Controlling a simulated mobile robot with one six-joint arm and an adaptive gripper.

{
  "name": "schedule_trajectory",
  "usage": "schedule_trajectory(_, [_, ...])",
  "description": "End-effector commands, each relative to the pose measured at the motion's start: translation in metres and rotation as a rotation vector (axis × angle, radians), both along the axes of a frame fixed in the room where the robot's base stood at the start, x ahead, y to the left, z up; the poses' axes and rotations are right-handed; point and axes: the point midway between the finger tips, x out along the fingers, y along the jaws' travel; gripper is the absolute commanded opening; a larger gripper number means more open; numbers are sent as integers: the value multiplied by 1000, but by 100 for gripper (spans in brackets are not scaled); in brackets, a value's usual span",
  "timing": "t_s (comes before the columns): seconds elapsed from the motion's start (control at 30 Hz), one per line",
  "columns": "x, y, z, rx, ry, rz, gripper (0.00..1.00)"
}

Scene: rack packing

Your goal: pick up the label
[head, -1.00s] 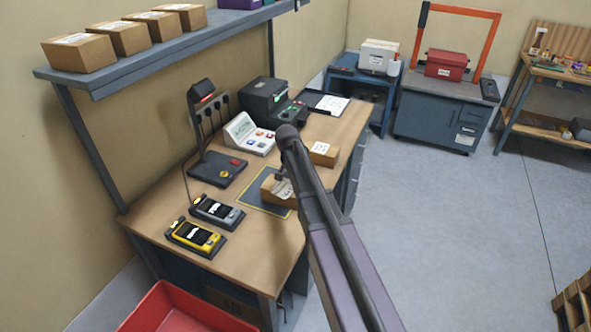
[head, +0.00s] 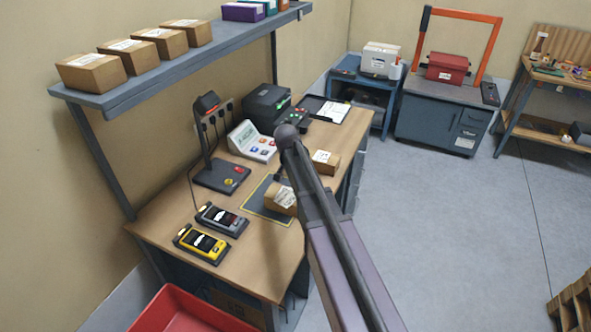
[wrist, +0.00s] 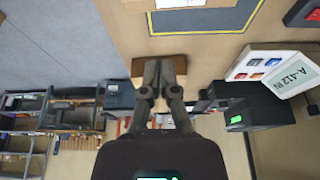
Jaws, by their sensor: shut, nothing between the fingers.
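I cannot single out one loose label. White labels show on the carton (head: 284,200) on the dark, yellow-edged mat (head: 256,207) and on a small box (head: 326,161) farther back on the bench. The black printer (head: 268,106) stands at the back of the bench; it also shows in the wrist view (wrist: 255,112) with a green light. I cannot make out a label at its outlet. My gripper (wrist: 160,64) is shut and empty in the wrist view, its fingertips in front of a brown box (wrist: 140,68). My arm hides part of the bench in the head view.
A display panel (head: 251,141), a scanner stand (head: 221,176) and two handheld devices (head: 202,243) stand on the bench. A clipboard (head: 334,112) lies at its far end. A shelf (head: 190,60) with cartons hangs above. A red bin (head: 185,312) is in front.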

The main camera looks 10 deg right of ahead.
Motion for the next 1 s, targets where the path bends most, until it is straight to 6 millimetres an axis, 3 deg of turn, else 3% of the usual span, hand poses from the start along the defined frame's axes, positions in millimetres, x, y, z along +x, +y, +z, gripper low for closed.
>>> schedule_trajectory(0.27, [0, 1, 0, 0, 0, 0, 0])
schedule_trajectory(0.33, [-1, 1, 0, 0, 0, 1, 21])
schedule_trajectory(0.37, [-1, 1, 0, 0, 1, 2, 27])
schedule_trajectory(0.57, [-23, -1, -3, 3, 29, 39, 27])
schedule_trajectory(0.77, [-80, -5, -11, 11, 103, 154, 27])
schedule_trajectory(1.0, [-172, -7, -21, 44, 220, 364, 27])
